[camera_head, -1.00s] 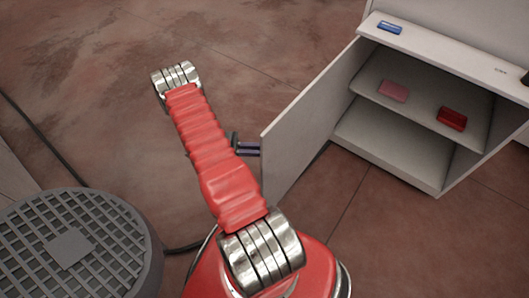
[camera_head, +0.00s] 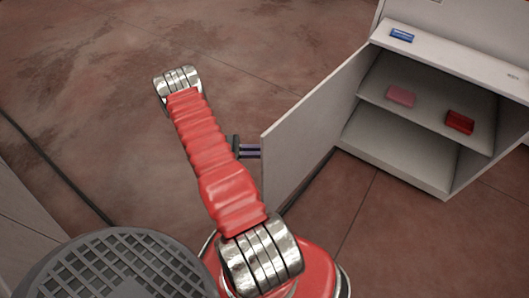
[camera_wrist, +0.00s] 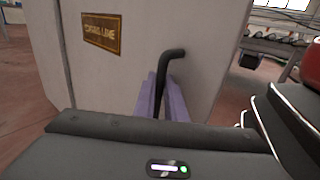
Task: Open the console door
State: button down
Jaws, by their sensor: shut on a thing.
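The console door (camera_head: 315,122) is a pale panel standing wide open, swung out from the left side of the white console (camera_head: 440,62). In the wrist view the door's outer face (camera_wrist: 140,70) fills the middle and carries a brown sign. A dark bent handle (camera_wrist: 168,62) sticks out from it. My gripper (camera_wrist: 166,100), with purple fingers, is shut on this handle. In the head view only the finger ends of my gripper (camera_head: 250,152) show beside the door; my red arm hides the rest.
Inside the console, a pink block (camera_head: 400,96) and a red block (camera_head: 460,122) lie on a shelf. A blue block (camera_head: 401,35) lies on top. A round dark grate (camera_head: 120,265) is at lower left, near a cable on the floor.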

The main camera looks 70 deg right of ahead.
jog(key=shift+s+a, duration=0.15)
jog(key=shift+a, duration=0.05)
jog(key=c, duration=2.1)
grip_release()
jog(key=shift+d, duration=0.1)
jog(key=v, duration=1.3)
jog(key=shift+w, duration=0.4)
jog(key=shift+f, duration=0.1)
